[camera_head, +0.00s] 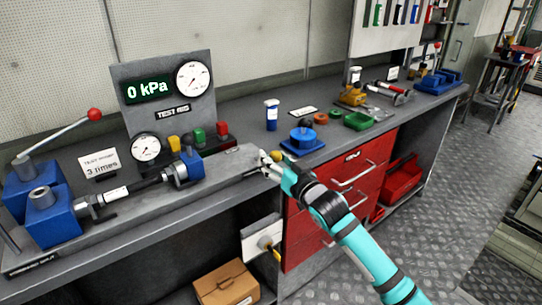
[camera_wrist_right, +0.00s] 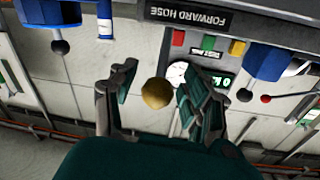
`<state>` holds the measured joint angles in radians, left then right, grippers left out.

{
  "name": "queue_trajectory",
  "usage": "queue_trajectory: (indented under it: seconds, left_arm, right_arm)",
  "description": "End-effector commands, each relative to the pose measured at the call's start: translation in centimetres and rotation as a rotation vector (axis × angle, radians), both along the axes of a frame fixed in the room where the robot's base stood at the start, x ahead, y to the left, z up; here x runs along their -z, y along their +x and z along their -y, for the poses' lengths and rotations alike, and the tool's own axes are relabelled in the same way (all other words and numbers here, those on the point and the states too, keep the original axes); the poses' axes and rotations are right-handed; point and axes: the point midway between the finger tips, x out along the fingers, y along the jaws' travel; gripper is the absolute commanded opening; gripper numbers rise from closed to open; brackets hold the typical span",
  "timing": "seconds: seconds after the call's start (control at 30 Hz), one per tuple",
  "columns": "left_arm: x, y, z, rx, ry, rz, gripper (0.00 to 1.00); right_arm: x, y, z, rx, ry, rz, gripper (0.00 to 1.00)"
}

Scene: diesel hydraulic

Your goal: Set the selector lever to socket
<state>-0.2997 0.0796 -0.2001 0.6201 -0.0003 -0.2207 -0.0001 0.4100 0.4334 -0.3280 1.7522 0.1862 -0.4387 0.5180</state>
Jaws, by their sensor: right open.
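My right gripper (camera_head: 270,160) is over the front edge of the bench, near the right end of the grey rail (camera_head: 225,165). Its fingers are apart. A yellow ball knob (camera_head: 276,156) shows just behind the fingertips. In the right wrist view a yellow-gold ball (camera_wrist_right: 157,93) shows between the two open fingers of my right gripper (camera_wrist_right: 150,90); contact cannot be told. A white plate (camera_head: 257,226) with a round fitting and a small yellow handle (camera_head: 276,254) is below the bench top. No label names the selector lever. My left gripper is out of view.
The test rig panel (camera_head: 163,70) reads 0 kPa. A red-knobbed pump lever (camera_head: 94,114) and blue blocks (camera_head: 52,218) are on the left. Red drawers (camera_head: 340,190) are below.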

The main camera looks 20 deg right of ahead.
Motion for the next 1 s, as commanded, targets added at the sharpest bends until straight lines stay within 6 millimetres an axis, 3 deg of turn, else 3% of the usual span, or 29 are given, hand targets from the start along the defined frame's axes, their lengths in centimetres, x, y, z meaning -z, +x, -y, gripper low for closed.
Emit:
queue_trajectory:
  seconds: [0.2,0.5,0.87,1.0]
  left_arm:
    - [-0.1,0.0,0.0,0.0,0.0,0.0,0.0]
    - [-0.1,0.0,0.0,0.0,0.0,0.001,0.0]
    - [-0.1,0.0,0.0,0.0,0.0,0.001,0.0]
    - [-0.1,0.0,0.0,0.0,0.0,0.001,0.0]
  right_arm:
    - [0.0,1.7,-0.5,0.0,0.0,0.0,0.49]
    - [0.0,1.9,-0.5,-0.001,0.0,0.0,0.49]
    - [0.0,1.9,-0.5,-0.001,0.0,0.0,0.02]
    - [0.0,1.9,-0.5,-0.001,0.0,0.0,0.0]
